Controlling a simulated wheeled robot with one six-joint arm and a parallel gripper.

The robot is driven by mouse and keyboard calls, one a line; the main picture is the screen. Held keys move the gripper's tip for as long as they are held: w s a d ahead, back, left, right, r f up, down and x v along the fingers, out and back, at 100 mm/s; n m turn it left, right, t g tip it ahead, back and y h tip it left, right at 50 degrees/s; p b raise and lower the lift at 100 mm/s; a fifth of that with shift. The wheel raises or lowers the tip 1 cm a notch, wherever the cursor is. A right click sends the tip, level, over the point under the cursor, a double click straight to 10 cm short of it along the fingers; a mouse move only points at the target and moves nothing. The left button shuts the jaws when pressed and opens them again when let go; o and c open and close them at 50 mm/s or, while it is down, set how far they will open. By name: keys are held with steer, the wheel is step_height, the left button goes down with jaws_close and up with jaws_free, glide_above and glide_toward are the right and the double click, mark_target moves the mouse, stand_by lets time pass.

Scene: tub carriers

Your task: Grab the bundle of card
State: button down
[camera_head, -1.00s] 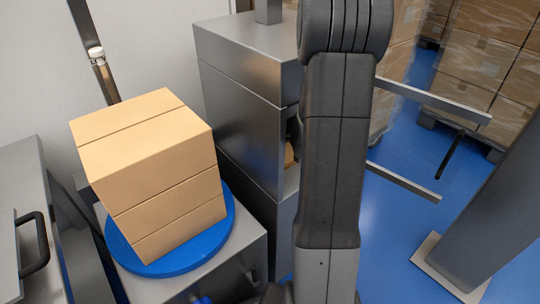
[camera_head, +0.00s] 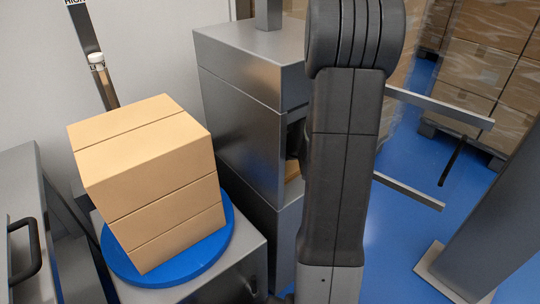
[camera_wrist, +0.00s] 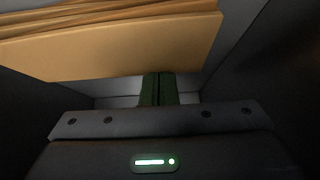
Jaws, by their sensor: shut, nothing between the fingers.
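The bundle of card (camera_wrist: 110,42) is a stack of tan sheets across the top of the wrist view. Its upper layers look uneven and run out of the picture. My gripper (camera_wrist: 158,82) shows there with two dark green fingers, pressed together and empty. The fingertips reach up to the lower edge of the card in the picture; I cannot tell whether they touch it. In the head view my arm hides the gripper, and a small tan patch (camera_head: 292,168) shows in the opening of the grey metal cabinet (camera_head: 240,130).
A tan carton (camera_head: 150,180) sits on a blue round turntable (camera_head: 222,245) at left. Dark walls close in around my gripper in the wrist view. Wrapped carton stacks (camera_head: 475,75) stand at the back right, with blue floor (camera_head: 400,235) open in front of them.

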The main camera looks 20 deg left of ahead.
mark_target(288, 175)
steer(key=s+d+p, duration=0.1)
steer(key=d, duration=0.1)
steer(key=s+d, duration=0.1)
steer(key=d, duration=0.1)
steer(key=s+d+p, duration=0.1)
steer(key=s+d, duration=0.1)
steer(key=shift+d+p, duration=0.3)
steer(key=shift+d, duration=0.1)
